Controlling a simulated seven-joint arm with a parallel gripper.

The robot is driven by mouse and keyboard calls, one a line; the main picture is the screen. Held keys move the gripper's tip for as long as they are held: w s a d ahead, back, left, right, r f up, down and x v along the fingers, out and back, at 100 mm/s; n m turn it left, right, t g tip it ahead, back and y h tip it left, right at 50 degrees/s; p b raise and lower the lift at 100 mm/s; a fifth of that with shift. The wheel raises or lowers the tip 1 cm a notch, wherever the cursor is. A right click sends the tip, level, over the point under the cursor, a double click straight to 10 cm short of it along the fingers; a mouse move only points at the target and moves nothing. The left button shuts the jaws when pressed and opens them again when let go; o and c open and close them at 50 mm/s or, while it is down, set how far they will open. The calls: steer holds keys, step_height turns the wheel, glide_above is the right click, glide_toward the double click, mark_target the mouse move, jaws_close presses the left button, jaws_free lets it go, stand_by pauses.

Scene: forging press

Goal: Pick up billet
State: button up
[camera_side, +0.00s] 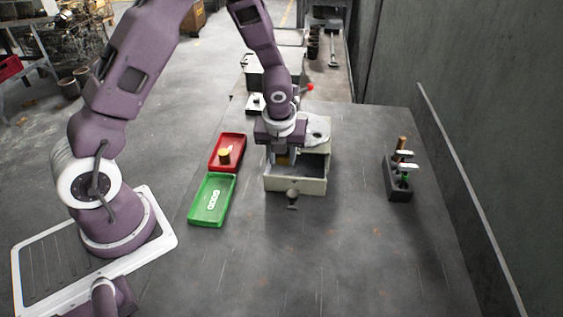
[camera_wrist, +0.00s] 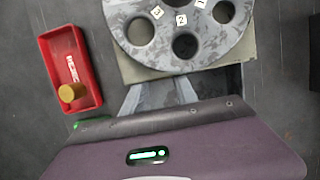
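A gold cylindrical billet (camera_side: 224,156) stands in the red tray (camera_side: 214,165). In the wrist view the billet (camera_wrist: 70,92) sits in the lower part of the red tray (camera_wrist: 61,42). My gripper (camera_side: 283,160) points down over the open drawer (camera_side: 311,185), to the right of the red tray and apart from the billet. A brownish-yellow patch shows under my gripper in the side view; I cannot tell what it is.
A green tray (camera_side: 212,203) lies in front of the red one. A round grey plate with numbered holes (camera_wrist: 180,60) sits behind the drawer. A dark holder with tools (camera_side: 398,190) stands at the right. The table's front is clear. A wall runs along the right.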

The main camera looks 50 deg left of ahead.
steer(key=shift+a+f, duration=0.4)
steer(key=shift+f, duration=0.05)
jaws_close()
stand_by(1.1)
